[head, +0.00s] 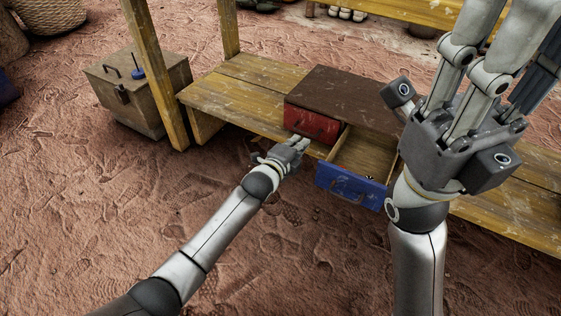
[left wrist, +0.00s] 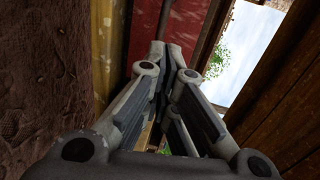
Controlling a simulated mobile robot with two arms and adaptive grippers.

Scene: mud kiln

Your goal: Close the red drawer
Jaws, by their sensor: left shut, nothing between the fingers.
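The red drawer (head: 310,122) is in the left half of a small dark brown cabinet (head: 345,90) on a low wooden shelf. Its front looks flush or nearly flush with the cabinet, and it has a dark handle. My left gripper (head: 301,141) is shut and empty just in front of the lower part of the red front; I cannot tell if it touches. In the left wrist view the shut fingertips (left wrist: 168,48) point toward the red drawer front (left wrist: 187,17). My right gripper (head: 515,15) is raised at the right, its fingertips cut off by the frame.
A blue drawer (head: 335,182) stands pulled out beside the red one, to the right of my left gripper. A wooden shelf (head: 240,95) carries the cabinet. A box with a lid (head: 130,90) stands at the left. The dirt floor in front is clear.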

